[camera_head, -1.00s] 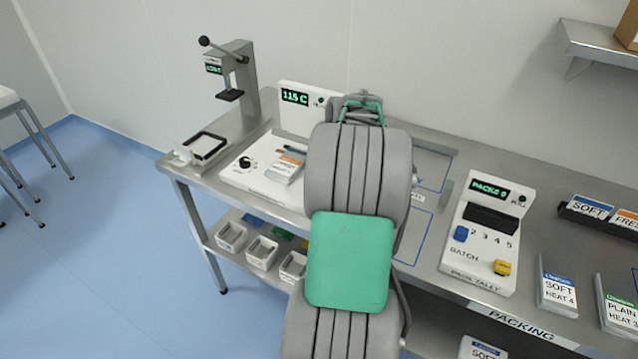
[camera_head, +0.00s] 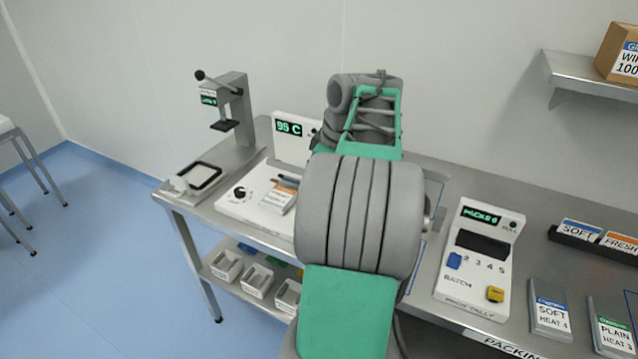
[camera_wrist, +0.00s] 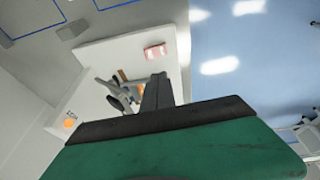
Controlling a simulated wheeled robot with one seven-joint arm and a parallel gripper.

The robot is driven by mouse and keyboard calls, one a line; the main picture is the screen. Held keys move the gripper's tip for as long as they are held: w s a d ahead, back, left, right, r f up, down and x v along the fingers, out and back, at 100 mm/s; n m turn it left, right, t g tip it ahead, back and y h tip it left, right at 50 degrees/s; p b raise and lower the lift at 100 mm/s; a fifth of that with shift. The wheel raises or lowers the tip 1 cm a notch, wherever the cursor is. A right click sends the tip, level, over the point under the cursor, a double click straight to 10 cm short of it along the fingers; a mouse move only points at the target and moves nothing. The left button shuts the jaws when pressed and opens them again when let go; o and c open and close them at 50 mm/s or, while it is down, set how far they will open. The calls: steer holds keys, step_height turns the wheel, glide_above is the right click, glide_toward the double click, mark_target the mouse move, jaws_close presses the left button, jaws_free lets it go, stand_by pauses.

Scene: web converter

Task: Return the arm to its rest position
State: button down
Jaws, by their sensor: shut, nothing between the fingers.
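My arm, grey with green panels, rises through the middle of the head view and is folded up over the bench (camera_head: 476,186). My gripper (camera_wrist: 157,88) shows in the wrist view as dark fingers beyond a black and green body. The fingers are shut with nothing between them. In the wrist view they overlap the white heater unit but appear apart from it. In the head view the gripper itself is hidden behind my arm.
A white heater unit (camera_head: 245,200) reading 95 C and a press (camera_head: 234,105) stand left of my arm. A tally box (camera_head: 478,262) and label packs (camera_head: 550,308) lie to the right. A wall shelf (camera_head: 585,75) holds a carton (camera_head: 622,55).

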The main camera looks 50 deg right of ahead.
steer(key=s+f+m+g, duration=0.1)
steer(key=s+f+m, duration=0.4)
steer(key=f+m, duration=0.45)
steer(key=s+a+f+m, duration=0.2)
steer(key=s+a+m, duration=0.1)
steer(key=a, duration=0.4)
steer(key=w+a+r+n, duration=0.1)
steer(key=a+n, duration=0.2)
steer(key=a, duration=0.6)
steer(key=w+a+r+n+t, duration=0.1)
steer(key=a+r+n, duration=0.1)
steer(key=a, duration=0.7)
steer(key=w+a+r+n, duration=0.1)
steer(key=a+n, duration=0.3)
steer(key=a, duration=0.5)
steer(key=shift+w+a+r, duration=0.25)
steer(key=shift+a+r, duration=0.1)
steer(key=shift+r, duration=0.4)
